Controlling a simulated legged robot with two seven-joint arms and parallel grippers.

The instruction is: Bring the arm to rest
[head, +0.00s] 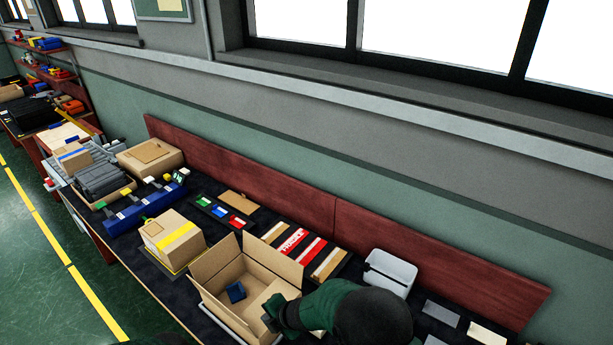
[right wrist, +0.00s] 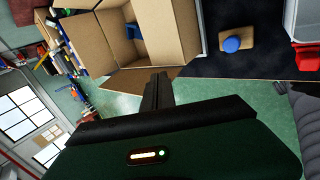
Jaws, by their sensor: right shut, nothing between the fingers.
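My right arm comes in from the bottom right of the head view, dark green and black. Its gripper (head: 270,318) is over the near right edge of an open cardboard box (head: 212,272). In the right wrist view my right gripper (right wrist: 156,92) shows its fingers together with nothing between them. The open box (right wrist: 165,35) is just beyond the fingers there. I cannot tell whether the gripper touches the box. My left gripper is not in view.
A small blue item (head: 235,292) lies in the open box. A closed box with yellow tape (head: 172,240) stands left of it. The green floor (head: 60,270) at the left is clear.

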